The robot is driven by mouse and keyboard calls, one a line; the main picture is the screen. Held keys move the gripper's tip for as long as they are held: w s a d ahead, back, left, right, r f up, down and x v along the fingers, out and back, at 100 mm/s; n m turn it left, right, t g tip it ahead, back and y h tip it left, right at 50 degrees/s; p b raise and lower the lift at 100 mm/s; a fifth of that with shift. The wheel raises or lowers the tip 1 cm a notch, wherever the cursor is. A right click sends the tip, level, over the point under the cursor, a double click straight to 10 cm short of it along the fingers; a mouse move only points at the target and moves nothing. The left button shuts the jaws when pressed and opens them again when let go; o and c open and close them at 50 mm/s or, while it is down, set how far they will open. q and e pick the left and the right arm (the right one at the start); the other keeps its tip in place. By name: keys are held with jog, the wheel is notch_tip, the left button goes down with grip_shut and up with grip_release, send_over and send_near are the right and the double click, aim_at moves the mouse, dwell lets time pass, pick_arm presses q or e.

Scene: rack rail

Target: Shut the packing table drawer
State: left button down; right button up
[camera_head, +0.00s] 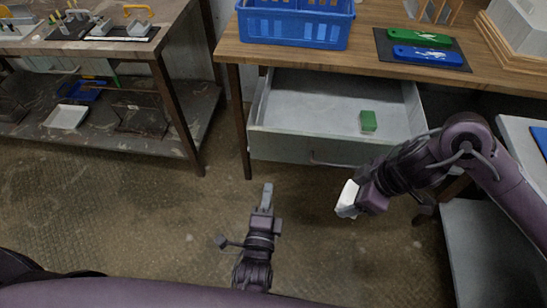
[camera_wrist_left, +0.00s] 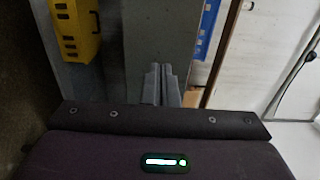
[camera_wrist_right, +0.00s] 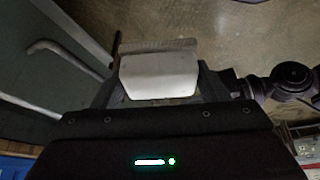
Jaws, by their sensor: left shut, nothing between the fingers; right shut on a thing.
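The packing table drawer (camera_head: 290,147) is pulled open under the wooden table top, with a green block (camera_head: 368,121) lying inside at the right. Its bar handle (camera_head: 335,162) is on the front face, partly behind my right arm; a pale bent handle also shows in the right wrist view (camera_wrist_right: 62,55). My right gripper (camera_head: 349,196) is shut on a white block (camera_wrist_right: 158,76), held in front of the drawer's right part, apart from the handle. My left gripper (camera_head: 267,190) is shut and empty, in front of and below the drawer front. Its closed fingers show in the left wrist view (camera_wrist_left: 160,84).
On the packing table (camera_head: 365,45) stand a blue basket (camera_head: 295,25) and a dark mat with a green tool (camera_head: 419,37) and a blue tool (camera_head: 427,56). A metal bench (camera_head: 110,45) with a lower shelf stands at left. The floor (camera_head: 150,220) before the drawer is clear.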

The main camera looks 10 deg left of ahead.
aim_at(275, 148)
pick_arm(q)
jog(key=w, duration=1.1)
jog(key=shift+a, duration=0.15)
pick_arm(e)
jog(key=shift+r, duration=0.2)
